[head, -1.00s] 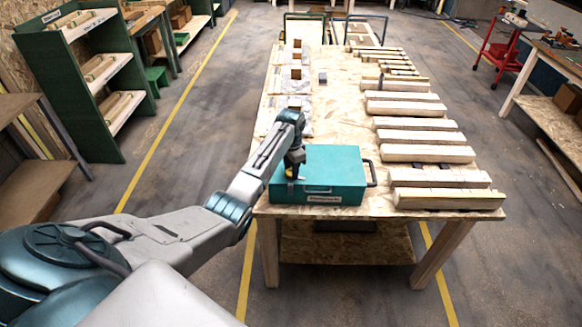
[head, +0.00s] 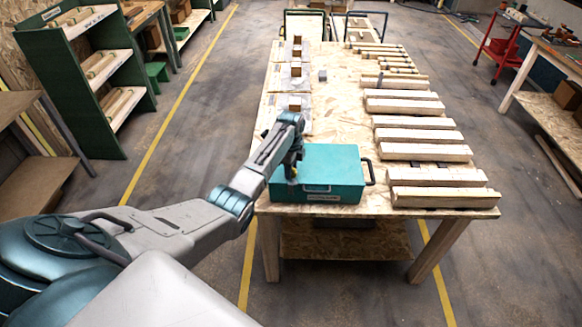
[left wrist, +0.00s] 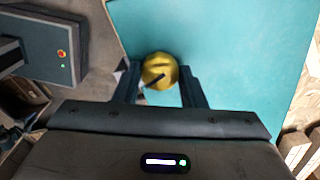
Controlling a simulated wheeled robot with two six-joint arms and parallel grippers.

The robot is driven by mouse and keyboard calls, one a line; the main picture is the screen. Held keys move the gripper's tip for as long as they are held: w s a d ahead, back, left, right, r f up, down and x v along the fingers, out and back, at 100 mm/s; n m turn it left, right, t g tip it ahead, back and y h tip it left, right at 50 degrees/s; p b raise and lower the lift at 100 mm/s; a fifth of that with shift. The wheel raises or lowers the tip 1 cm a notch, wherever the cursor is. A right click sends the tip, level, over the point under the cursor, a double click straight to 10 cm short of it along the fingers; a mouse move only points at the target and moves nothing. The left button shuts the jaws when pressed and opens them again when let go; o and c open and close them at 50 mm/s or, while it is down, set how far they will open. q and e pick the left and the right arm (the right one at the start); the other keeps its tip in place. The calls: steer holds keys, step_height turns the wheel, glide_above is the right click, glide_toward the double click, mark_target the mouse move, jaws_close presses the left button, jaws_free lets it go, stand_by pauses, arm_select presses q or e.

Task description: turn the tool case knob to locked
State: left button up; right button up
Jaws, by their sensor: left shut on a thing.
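The teal tool case (head: 330,172) stands at the near left corner of the wooden table. It also fills much of the left wrist view (left wrist: 245,45). Its round yellow knob (left wrist: 159,68) sits between the two dark fingers of my left gripper (left wrist: 160,84), which is shut on it. A dark slanted mark shows on the knob; I cannot read whether it stands at locked. In the head view my left gripper (head: 291,175) is at the left part of the case and hides most of the knob. My right gripper is not in view.
The table (head: 340,95) carries several wooden beams (head: 415,122) along its right side and small blocks at its left. A dark handle (head: 369,172) sticks out of the case's right side. A green shelf (head: 85,80) stands at left, with open floor between.

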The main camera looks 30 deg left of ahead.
arm_select(q)
steer(key=shift+m, duration=1.7)
steer(key=o, duration=1)
step_height(320, 180, up, 11)
steer(key=b, duration=0.3)
steer(key=shift+f, duration=0.1)
